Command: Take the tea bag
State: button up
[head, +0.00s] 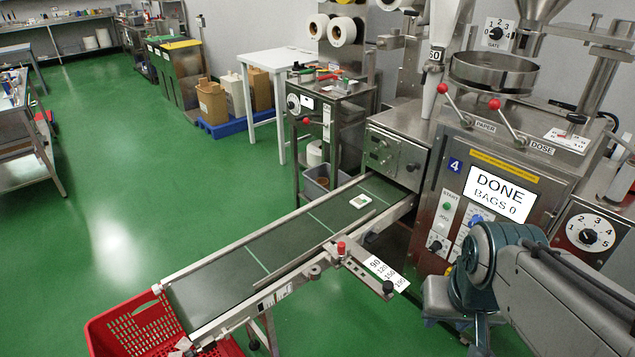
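A small white tea bag (360,201) with a dark greenish patch lies flat on the dark green conveyor belt (215,283), towards the belt's upper end near the machine outlet. Nothing touches it. My arm shows at the lower right, in front of the packing machine (462,165), and is well apart from the tea bag. My gripper is not visible; the arm runs out of the picture at the bottom edge. The machine's screen (498,195) reads "DONE BAGS 0".
A red crate (112,323) stands below the belt's lower end. A red-knobbed stop and number scale (385,272) stick out from the belt's near rail. A tool cart (330,118) and white table (281,62) stand behind. Green floor is open at left.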

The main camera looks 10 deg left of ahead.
aim_at(361, 200)
jog(key=u, duration=0.5)
jog(key=i, duration=1.25)
jog(key=z, duration=0.4)
